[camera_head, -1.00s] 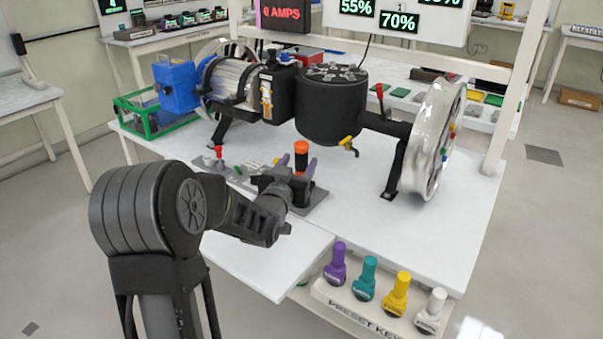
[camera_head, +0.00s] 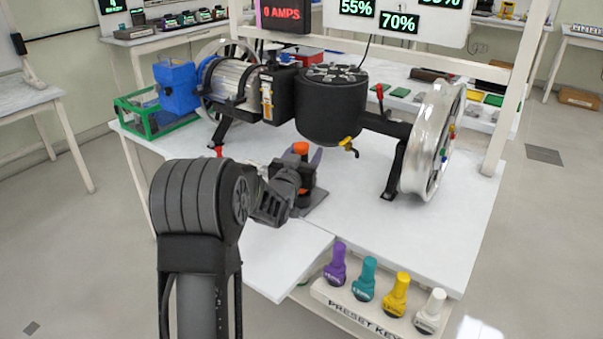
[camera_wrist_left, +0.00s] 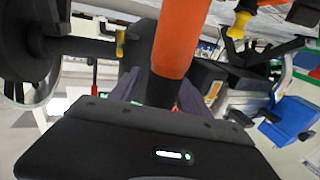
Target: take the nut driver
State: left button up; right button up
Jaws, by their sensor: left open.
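The nut driver (camera_head: 301,148) has an orange handle top and a black lower part. It stands upright in a dark holder (camera_head: 316,199) on the white bench. In the left wrist view its orange handle (camera_wrist_left: 182,38) is large and close, with the black part below it. My left gripper (camera_head: 303,165) is open, with purple fingers on either side of the nut driver. In the left wrist view the fingers of the left gripper (camera_wrist_left: 160,93) show partly behind the wrist housing, and I cannot tell whether they touch the tool. My right gripper is not in view.
Behind the holder stands the chassis rig with a black drum (camera_head: 332,108), a silver wheel (camera_head: 428,140) and a blue box (camera_head: 176,86). A small yellow-handled tap (camera_head: 347,143) hangs below the drum. Coloured preset keys (camera_head: 365,280) line the front shelf.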

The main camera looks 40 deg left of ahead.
pick_arm(q)
jog(key=shift+c, duration=0.4)
grip_shut()
dwell(0.4)
jog(key=shift+r, duration=0.1)
dwell(0.8)
